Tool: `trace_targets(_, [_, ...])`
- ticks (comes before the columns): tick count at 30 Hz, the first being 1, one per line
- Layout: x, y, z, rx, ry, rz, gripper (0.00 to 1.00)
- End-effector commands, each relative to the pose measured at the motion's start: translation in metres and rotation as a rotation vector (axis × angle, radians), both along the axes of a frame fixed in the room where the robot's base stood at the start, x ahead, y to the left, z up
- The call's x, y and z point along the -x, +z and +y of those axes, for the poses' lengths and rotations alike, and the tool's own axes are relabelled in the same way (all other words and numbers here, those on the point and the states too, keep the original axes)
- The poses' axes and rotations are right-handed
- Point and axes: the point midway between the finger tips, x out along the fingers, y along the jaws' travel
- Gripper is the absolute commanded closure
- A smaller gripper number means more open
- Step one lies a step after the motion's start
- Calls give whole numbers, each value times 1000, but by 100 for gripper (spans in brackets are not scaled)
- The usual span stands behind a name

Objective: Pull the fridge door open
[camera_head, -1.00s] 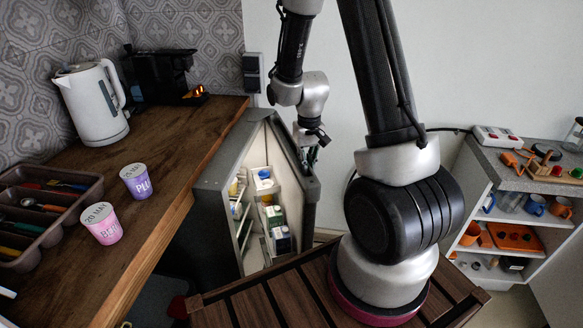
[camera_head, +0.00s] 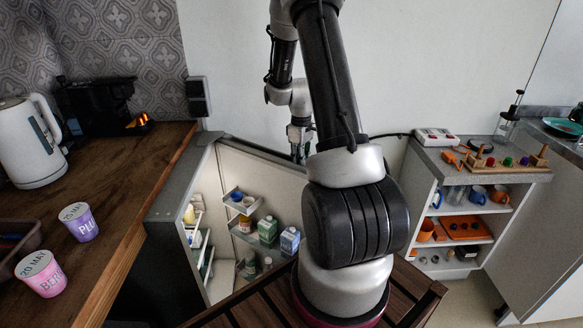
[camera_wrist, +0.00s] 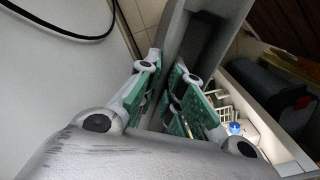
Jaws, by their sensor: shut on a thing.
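The fridge (camera_head: 177,180) stands beside the wooden counter in the head view, with its grey top and lit interior visible. Its door (camera_head: 268,178) stands wide open and shows its pale inner side. Door shelves hold a green carton (camera_head: 267,229), a blue-and-white carton (camera_head: 290,240) and a blue-topped pot. My gripper (camera_head: 300,138) is at the door's far upper edge, partly hidden by my arm. In the wrist view, the green-padded fingers of my gripper (camera_wrist: 172,98) lie on either side of the door's edge (camera_wrist: 185,35), shut on it.
The counter (camera_head: 125,190) at left carries a white kettle (camera_head: 30,145), a coffee machine (camera_head: 98,105) and two cups. A low shelf unit (camera_head: 425,170) with orange items stands at right. The wall lies close behind my gripper, and a black cable runs along it.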

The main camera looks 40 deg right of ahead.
Motion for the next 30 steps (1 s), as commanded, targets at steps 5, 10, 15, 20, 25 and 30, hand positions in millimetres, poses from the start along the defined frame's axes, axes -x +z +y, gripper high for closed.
trace_targets(5, [-15, 0, -30, 1, 84, -1, 100])
trace_targets(10, [-31, 0, -56, 1, 169, -3, 100])
trace_targets(15, [-48, 0, -81, 1, 256, -2, 100])
trace_targets(20, [-67, -1, -103, 1, 335, -2, 100])
trace_targets(25, [-87, 0, -122, 2, 415, -3, 100])
trace_targets(30, [-105, 0, -138, 2, 481, -3, 100])
